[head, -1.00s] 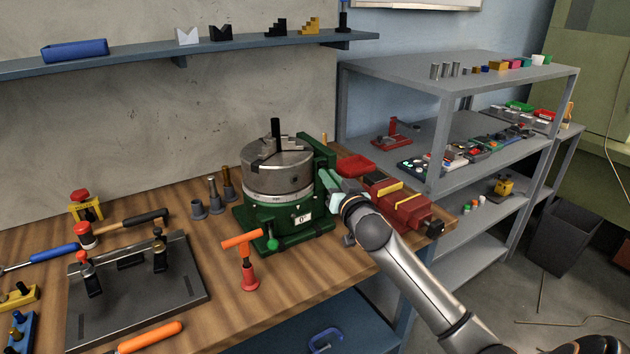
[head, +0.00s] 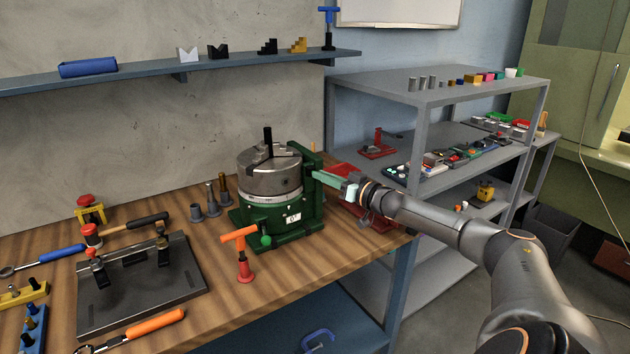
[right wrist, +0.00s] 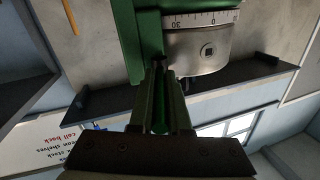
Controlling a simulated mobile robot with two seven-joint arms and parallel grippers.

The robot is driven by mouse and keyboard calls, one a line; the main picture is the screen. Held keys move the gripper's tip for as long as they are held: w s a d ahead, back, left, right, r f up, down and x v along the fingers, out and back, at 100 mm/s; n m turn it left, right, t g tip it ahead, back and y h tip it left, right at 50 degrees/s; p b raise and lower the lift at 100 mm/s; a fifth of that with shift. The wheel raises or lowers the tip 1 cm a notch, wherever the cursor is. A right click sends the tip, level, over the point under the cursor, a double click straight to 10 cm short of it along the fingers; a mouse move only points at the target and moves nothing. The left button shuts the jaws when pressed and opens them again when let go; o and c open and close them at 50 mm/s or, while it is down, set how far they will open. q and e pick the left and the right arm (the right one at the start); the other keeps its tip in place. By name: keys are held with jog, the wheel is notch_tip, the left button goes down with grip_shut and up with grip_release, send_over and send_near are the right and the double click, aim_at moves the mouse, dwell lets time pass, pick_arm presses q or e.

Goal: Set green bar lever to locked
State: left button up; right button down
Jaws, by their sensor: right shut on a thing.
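The green rotary table (head: 283,220) with a grey chuck (head: 270,172) on top stands at the back right of the wooden bench. My right gripper (head: 320,178) is at its right side, beside the green upright bracket. In the right wrist view the green bar lever (right wrist: 160,106) runs between the two fingers, and my right gripper (right wrist: 162,85) is shut on it. In the head view the fingers largely hide the lever. The table's graduated scale (right wrist: 205,20) shows in the wrist view. My left gripper is not in view.
A red and orange T-handled tool (head: 243,255) stands in front of the rotary table. A dark fixture plate (head: 140,290) lies to the left. Red items (head: 352,180) sit behind my right wrist. A grey shelf rack (head: 430,100) stands close behind my right arm.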

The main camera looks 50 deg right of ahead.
jog(key=shift+d+n+y, duration=0.3)
jog(key=shift+n+y, duration=0.3)
jog(key=shift+y, duration=0.3)
jog(key=c, duration=0.9)
grip_release()
jog(key=shift+s+f, duration=0.1)
jog(key=s, duration=0.4)
jog(key=s+d+p, duration=0.1)
jog(key=s, duration=0.3)
jog(key=s+p, duration=0.1)
jog(key=s, duration=0.3)
jog(key=shift+s+d, duration=0.1)
jog(key=shift+d, duration=0.2)
